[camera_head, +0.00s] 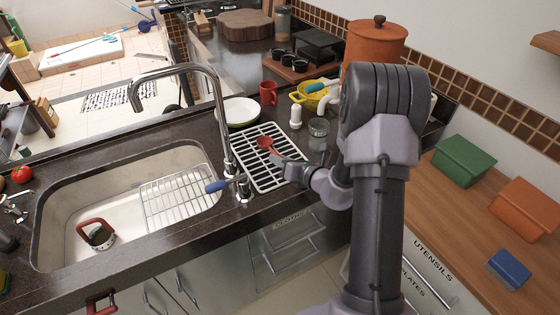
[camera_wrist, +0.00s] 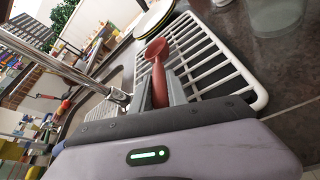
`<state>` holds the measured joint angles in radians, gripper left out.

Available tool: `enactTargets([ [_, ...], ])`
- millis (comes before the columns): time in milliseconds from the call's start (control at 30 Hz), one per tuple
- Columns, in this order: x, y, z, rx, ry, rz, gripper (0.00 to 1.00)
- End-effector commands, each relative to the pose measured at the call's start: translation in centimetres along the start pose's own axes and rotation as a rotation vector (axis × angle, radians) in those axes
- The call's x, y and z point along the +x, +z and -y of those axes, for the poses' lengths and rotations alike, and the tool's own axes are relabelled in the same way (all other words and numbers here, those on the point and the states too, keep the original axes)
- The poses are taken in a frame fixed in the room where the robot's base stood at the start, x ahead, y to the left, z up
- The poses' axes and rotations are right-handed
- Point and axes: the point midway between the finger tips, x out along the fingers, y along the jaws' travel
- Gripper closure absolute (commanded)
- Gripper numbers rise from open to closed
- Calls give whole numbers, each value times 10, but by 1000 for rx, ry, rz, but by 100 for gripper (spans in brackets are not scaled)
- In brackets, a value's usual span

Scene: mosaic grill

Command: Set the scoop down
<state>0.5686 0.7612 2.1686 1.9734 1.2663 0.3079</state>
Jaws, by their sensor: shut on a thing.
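The red scoop (camera_wrist: 157,60) is held by its handle between the fingers of my gripper (camera_wrist: 158,92) in the wrist view, with its bowl pointing away from me. In the head view the scoop (camera_head: 265,142) shows over the white drying rack (camera_head: 279,173), and my gripper (camera_head: 277,153) is shut on it. The rack also shows under and right of the scoop in the wrist view (camera_wrist: 258,98). I cannot tell whether the scoop touches the rack bars.
A tall faucet (camera_head: 222,120) stands left of the rack beside the sink (camera_head: 60,215). White plates (camera_head: 240,110), a red mug (camera_head: 268,93), a yellow colander (camera_head: 308,98) and a glass (camera_head: 318,134) stand behind the rack. Part of the rack is bare.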

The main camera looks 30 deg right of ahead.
Motion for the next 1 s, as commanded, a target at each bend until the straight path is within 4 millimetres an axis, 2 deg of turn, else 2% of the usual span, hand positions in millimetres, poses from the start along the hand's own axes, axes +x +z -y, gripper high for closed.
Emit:
enactTargets([
  [33, 1, -2, 1, 0, 0, 0, 100],
  [67, 1, -3, 1, 0, 0, 0, 79],
  [100, 1, -2, 1, 0, 0, 0, 72],
  [400, -3, 3, -1, 1, -1, 0, 72],
  [467, -15, 2, 0, 2, -3, -2, 72],
  [700, -84, 4, 0, 4, -5, 0, 72],
  [800, -104, 4, 0, 2, -3, 1, 72],
  [933, -118, 3, -4, -9, 6, -3, 72],
  [967, -119, 5, -11, -30, 25, -9, 72],
  [1000, -119, 8, -29, -83, 69, -26, 72],
])
